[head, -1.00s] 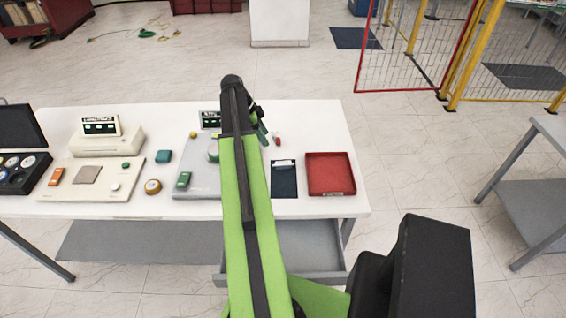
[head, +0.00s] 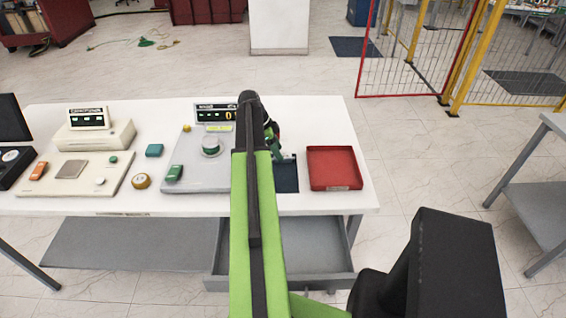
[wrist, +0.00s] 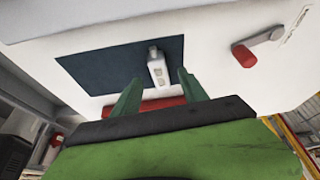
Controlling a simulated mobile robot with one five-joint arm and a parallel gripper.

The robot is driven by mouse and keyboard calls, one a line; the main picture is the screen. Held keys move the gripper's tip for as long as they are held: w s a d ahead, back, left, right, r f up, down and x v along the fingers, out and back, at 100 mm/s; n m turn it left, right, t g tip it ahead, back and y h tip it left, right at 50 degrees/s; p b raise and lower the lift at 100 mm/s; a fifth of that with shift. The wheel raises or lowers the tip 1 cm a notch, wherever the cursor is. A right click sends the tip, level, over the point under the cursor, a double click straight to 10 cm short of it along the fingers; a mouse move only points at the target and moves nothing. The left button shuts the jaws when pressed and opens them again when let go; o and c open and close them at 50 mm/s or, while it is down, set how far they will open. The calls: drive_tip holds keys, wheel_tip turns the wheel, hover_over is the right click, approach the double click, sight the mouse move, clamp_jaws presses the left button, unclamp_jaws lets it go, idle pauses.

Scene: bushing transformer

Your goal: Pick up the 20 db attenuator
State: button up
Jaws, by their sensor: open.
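A small pale grey-white block with a metal-looking end (wrist: 157,70), probably the attenuator, lies on a dark blue mat (wrist: 85,67) in the wrist view. Its marking is too small to read. My gripper (wrist: 158,77) is open, its two green fingers on either side of the block's near end in the picture. I cannot tell whether they touch it or hover above. In the head view my arm and gripper (head: 274,141) are over the mat (head: 287,181) and largely hide the block.
A red-ended part with a grey body (wrist: 243,54) lies beside the mat. A red tray (head: 335,183) stands right of the mat.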

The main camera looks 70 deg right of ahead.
drive_tip(key=b+x, duration=0.2)
drive_tip(key=x, duration=0.1)
drive_tip(key=shift+f, duration=0.25)
drive_tip(key=shift+r, duration=0.2)
drive_tip(key=shift+c, duration=0.4)
clamp_jaws()
drive_tip(key=shift+r+p, duration=0.1)
drive_tip(key=shift+p, duration=0.2)
